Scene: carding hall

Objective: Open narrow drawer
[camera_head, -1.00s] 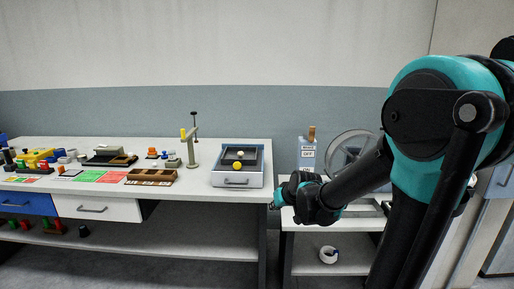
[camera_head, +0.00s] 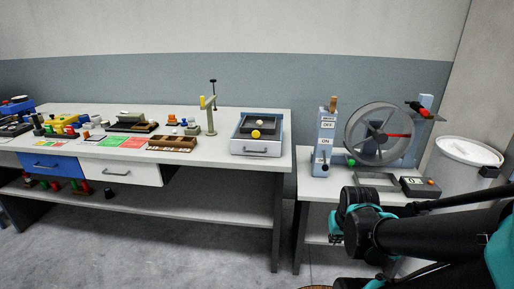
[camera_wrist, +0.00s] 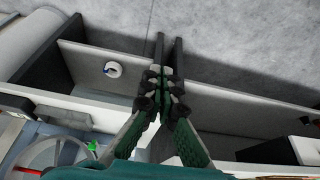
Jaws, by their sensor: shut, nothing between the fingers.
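A blue drawer (camera_head: 48,165) and a white drawer (camera_head: 120,172) sit side by side under the long bench top, each with a bar handle. Both look closed. A small grey-white box (camera_head: 257,133) with a handle on its front stands at the bench's right end. I cannot tell from the pictures which is the narrow drawer. My gripper (camera_head: 338,238) is low, in front of the right-hand stand, well right of the drawers and touching none of them. In the wrist view my gripper (camera_wrist: 161,80) is shut and empty, with the bench edges and floor behind it.
The right-hand stand (camera_head: 310,185) carries a wheel device (camera_head: 383,135) and a switch post (camera_head: 326,140). A white bin (camera_head: 465,160) stands at far right. Small parts crowd the long bench. Its lower shelf (camera_head: 200,205) is mostly bare, and the floor (camera_head: 150,250) in front is clear.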

